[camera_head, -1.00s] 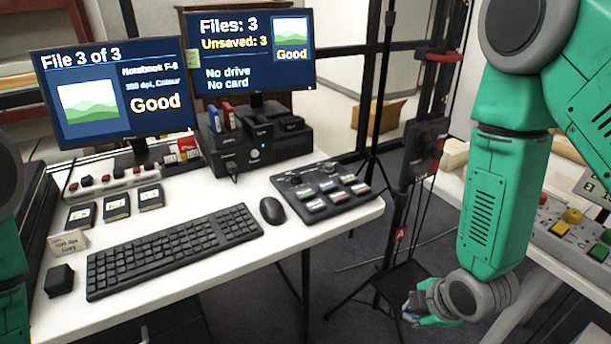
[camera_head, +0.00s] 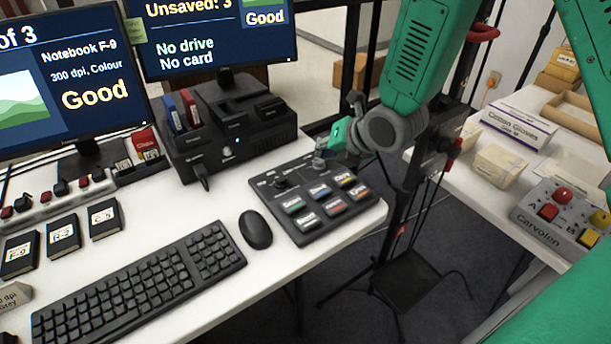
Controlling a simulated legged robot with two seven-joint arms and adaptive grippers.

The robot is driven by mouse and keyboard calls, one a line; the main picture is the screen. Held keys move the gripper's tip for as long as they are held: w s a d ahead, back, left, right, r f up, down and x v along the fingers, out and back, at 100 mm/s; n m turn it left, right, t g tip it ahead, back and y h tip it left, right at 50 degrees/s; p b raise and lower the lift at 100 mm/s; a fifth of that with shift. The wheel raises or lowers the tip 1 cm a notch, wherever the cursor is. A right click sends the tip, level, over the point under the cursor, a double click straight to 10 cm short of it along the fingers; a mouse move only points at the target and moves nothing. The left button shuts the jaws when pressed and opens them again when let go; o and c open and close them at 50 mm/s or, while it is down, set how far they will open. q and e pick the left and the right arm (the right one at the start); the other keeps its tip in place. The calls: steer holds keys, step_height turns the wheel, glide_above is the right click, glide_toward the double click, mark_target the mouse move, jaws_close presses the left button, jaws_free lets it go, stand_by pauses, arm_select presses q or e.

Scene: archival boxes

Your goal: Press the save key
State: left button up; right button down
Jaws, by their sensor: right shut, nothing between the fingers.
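The control pad (camera_head: 315,200) is a dark panel at the right end of the white desk, with two knobs and two rows of keys. The keys have green, blue, yellow, white, red and orange marks. Their small labels are hard to read, and I cannot tell surely which one is the save key. My right gripper (camera_head: 338,138) is shut and empty. It appears just beyond the pad's back right edge, near the right knob (camera_head: 319,164). I cannot tell its height exactly. My left gripper is out of view. The right screen (camera_head: 215,40) reads "Unsaved: 3", "No drive" and "No card".
A mouse (camera_head: 255,230) and keyboard (camera_head: 140,290) lie left of the pad. A black drive dock (camera_head: 230,130) stands behind it. A black stand (camera_head: 405,280) is right of the desk. A second table holds a glove box (camera_head: 519,127) and a button box (camera_head: 560,220).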

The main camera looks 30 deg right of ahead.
mark_target(320, 190)
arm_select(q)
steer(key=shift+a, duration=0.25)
arm_select(e)
steer(key=shift+w+a+r, duration=0.2)
steer(key=shift+a+r, duration=0.15)
step_height(320, 190, down, 8)
steer(key=b, duration=0.6)
steer(key=shift+d+b, duration=0.15)
steer(key=shift+b, duration=0.25)
arm_select(q)
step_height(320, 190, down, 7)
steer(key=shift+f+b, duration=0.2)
steer(key=shift+b, duration=0.1)
arm_select(e)
steer(key=shift+f, duration=0.5)
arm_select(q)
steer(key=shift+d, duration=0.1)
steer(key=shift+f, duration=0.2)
arm_select(e)
steer(key=shift+f, duration=0.3)
